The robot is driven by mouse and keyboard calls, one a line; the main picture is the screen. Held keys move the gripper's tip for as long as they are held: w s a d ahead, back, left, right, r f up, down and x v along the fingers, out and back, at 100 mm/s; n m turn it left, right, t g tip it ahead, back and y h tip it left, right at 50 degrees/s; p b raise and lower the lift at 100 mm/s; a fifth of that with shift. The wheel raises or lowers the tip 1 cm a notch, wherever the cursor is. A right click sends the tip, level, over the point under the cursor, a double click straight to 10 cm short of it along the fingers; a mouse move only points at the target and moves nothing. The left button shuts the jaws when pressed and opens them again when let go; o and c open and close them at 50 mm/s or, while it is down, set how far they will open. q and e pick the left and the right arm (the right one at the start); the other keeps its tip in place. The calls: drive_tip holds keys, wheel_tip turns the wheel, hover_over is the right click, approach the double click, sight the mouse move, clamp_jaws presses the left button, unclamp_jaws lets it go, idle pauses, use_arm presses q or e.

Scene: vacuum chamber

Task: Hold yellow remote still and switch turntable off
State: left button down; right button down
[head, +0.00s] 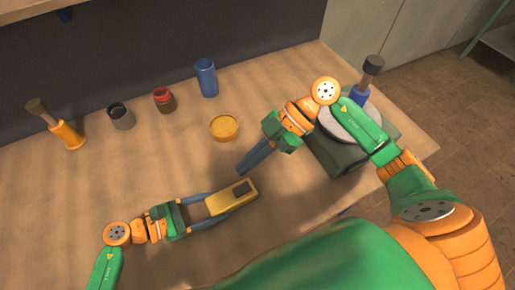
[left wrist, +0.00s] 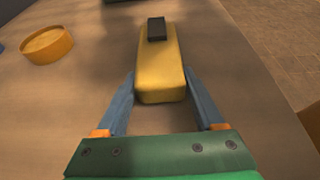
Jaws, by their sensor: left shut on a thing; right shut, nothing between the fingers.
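The yellow remote (head: 222,203) lies on the table with a dark button block (head: 241,187) near its far end. It also shows in the left wrist view (left wrist: 161,75). My left gripper (head: 217,206) is shut on the near end of the remote, one finger along each side. My right gripper (head: 244,171) is shut and empty, its fingertips a little above and beside the button end of the remote. The turntable (head: 335,154) is a dark box with a grey round platter, partly hidden behind my right arm. A blue item with a dark top (head: 362,93) stands on it.
A yellow round dish (head: 224,128) sits beyond the remote. The table's left middle is clear.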

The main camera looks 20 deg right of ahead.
drive_tip(key=v, duration=0.3)
drive_tip(key=r+v, duration=0.1)
drive_tip(key=shift+a+r, duration=0.1)
drive_tip(key=shift+r, duration=0.05)
use_arm(q)
unclamp_jaws()
drive_tip(key=shift+a, duration=0.1)
